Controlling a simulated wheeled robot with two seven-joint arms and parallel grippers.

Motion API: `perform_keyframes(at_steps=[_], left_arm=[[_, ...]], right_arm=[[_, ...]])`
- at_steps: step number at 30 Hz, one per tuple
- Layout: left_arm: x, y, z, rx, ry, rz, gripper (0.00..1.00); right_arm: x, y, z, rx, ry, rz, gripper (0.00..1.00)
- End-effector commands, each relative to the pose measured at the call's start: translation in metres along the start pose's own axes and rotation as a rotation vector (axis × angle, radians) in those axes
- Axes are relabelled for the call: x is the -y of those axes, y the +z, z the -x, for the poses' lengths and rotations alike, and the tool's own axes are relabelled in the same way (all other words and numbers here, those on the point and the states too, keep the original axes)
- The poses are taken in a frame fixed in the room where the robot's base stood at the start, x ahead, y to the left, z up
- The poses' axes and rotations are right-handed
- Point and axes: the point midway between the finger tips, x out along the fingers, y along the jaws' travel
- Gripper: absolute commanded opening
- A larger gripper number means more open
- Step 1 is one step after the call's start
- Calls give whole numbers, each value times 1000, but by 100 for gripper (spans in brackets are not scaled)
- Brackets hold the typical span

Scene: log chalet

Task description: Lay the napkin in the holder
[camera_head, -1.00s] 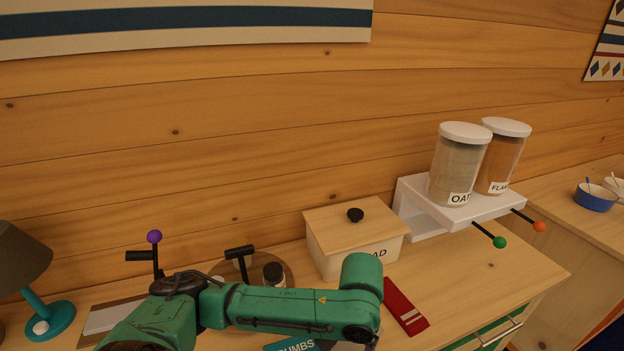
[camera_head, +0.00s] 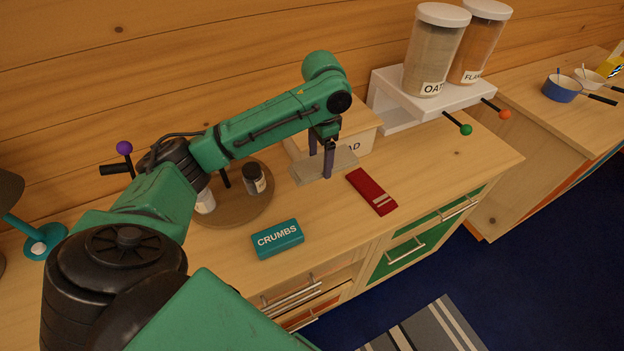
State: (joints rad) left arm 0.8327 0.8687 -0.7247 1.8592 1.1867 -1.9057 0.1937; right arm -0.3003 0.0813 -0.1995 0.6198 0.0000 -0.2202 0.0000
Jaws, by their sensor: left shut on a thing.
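My left gripper (camera_head: 322,172) points down over the counter in front of the bread box. It is shut on a thin, flat, grey-beige sheet (camera_head: 343,160), which looks like the napkin. The sheet spreads out to both sides of the fingers; I cannot tell whether it touches the counter. A flat red piece with pale stripes at one end (camera_head: 371,192) lies on the counter just right of the sheet, apart from it. I cannot make out a napkin holder for certain. My right gripper is not in view.
The bread box (camera_head: 357,143) stands behind the gripper, partly hidden. A teal CRUMBS box (camera_head: 278,239) lies nearer the front. A round brown tray (camera_head: 236,215) with jars is at left. A white dispenser stand (camera_head: 398,88) is at back right.

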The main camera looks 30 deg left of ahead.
Motion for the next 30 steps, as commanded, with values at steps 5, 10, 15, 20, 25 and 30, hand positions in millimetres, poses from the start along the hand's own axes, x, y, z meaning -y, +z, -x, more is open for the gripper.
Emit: perform_keyframes(at_steps=[5, 10, 15, 20, 25, 30], left_arm=[[0, 1, -56, 4, 1, 1, 27], [0, 0, -90, 0, -1, 1, 27], [0, 0, -123, 1, -1, 1, 27], [1, 0, -135, -2, -2, 0, 27], [1, 0, -135, -2, -2, 0, 27], [0, 0, -137, -2, -2, 0, 100]], right_arm=[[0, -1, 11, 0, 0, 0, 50], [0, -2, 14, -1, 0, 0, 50], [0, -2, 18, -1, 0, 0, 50], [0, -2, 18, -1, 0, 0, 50], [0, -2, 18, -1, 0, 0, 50], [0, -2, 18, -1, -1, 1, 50]])
